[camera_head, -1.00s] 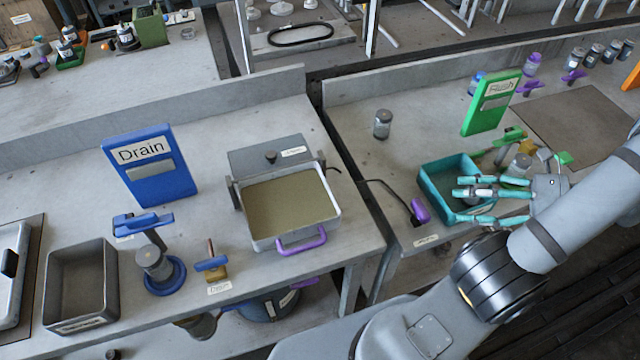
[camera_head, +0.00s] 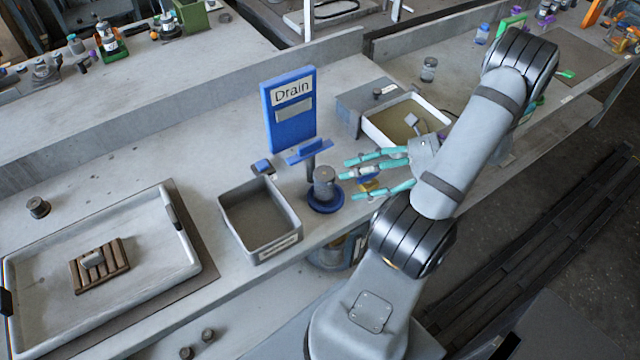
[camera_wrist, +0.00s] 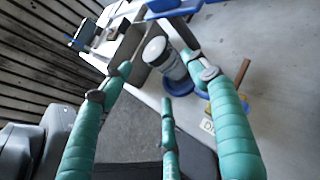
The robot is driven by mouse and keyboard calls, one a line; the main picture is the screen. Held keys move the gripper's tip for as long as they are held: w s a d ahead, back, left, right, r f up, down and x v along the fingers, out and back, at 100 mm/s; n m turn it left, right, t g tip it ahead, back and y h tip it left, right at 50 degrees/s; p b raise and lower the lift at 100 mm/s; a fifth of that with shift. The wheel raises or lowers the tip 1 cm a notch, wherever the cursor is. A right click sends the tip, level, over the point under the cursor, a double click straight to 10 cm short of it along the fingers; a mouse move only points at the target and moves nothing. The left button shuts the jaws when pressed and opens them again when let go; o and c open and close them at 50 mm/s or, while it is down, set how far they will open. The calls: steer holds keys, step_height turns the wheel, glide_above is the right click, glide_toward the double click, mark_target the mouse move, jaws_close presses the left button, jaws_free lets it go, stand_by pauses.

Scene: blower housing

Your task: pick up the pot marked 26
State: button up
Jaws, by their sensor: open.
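A grey pot with a pale lid (camera_head: 325,182) stands upright on a round blue base (camera_head: 326,201) in front of the blue Drain sign. It also shows in the wrist view (camera_wrist: 155,50), with a label band on its side; I cannot read its number. My gripper (camera_head: 350,178) has its teal fingers spread and pointing left, just right of the pot. In the wrist view the open fingers (camera_wrist: 165,85) frame the pot, which lies beyond the fingertips, with nothing held. Another grey pot (camera_head: 429,69) stands farther back on the bench, its marking too small to read.
A blue Drain sign (camera_head: 291,108) and a blue bracket (camera_head: 309,151) stand behind the pot. An empty grey bin (camera_head: 286,238) is close on its left. A white-rimmed tray (camera_head: 372,132) lies behind my gripper. A large white tray (camera_head: 185,262) fills the left bench.

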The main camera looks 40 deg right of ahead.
mark_target(334, 184)
steer(key=x, duration=0.3)
steer(key=p+x, duration=0.1)
steer(key=x, duration=0.2)
steer(key=shift+s+d+f, duration=0.1)
steer(key=shift+f, duration=0.1)
steer(key=shift+c, duration=1)
steer(key=c, duration=0.8)
steer(key=shift+c, duration=0.4)
